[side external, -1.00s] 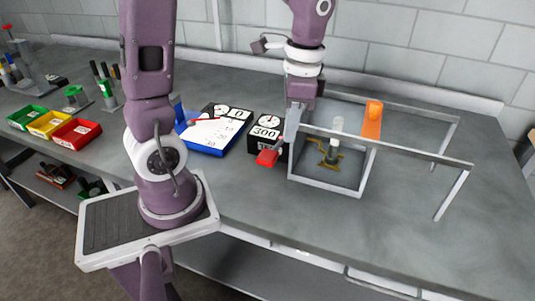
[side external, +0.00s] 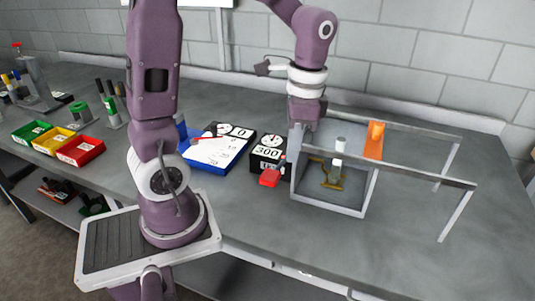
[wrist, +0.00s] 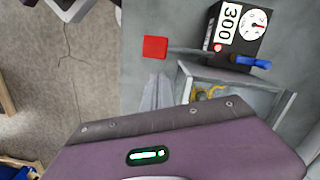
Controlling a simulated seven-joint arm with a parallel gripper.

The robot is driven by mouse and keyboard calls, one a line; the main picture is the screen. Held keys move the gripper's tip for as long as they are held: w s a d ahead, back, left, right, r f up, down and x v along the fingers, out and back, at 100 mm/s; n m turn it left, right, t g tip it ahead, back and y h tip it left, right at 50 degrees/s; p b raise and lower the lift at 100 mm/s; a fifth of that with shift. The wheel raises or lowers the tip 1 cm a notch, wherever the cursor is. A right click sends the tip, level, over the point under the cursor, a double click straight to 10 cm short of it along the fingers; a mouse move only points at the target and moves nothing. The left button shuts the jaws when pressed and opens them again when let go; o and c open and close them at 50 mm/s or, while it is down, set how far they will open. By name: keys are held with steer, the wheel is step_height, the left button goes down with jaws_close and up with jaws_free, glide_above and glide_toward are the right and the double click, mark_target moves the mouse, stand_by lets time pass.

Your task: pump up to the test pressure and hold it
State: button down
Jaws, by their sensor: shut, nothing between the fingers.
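The pump unit is a black box (side external: 265,151) with a round white gauge and a "300" label. In the wrist view the box (wrist: 238,36) shows a red needle, but the scale is too small to read. A red lever pad (side external: 269,178) sticks out at its front; it is also the red square in the wrist view (wrist: 155,47). A blue handle (wrist: 250,63) lies beside the gauge box. My gripper (side external: 293,150) is shut and empty, close to the right of the pump and lever. Its grey fingers (wrist: 157,92) point near the red pad; I cannot tell whether they touch.
A grey metal frame (side external: 330,208) stands right of the pump, with a brass fitting (side external: 333,182) inside and an orange piece (side external: 374,140) on it. A blue clipboard-like tray (side external: 212,166) lies left. Coloured bins (side external: 80,150) are at far left. The front right bench is clear.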

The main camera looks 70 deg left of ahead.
mark_target(272, 175)
stand_by(0.4)
steer(key=s+r, duration=0.1)
steer(key=s+a+r, duration=0.1)
steer(key=s+r, duration=0.1)
steer(key=shift+a+r, duration=0.15)
steer(key=shift+r, duration=0.05)
steer(key=shift+f, duration=0.1)
steer(key=shift+s+a+f, duration=0.1)
steer(key=shift+s+f, duration=0.05)
steer(key=shift+f, duration=1.55)
steer(key=shift+s+a+f, duration=0.1)
steer(key=shift+f, duration=1.6)
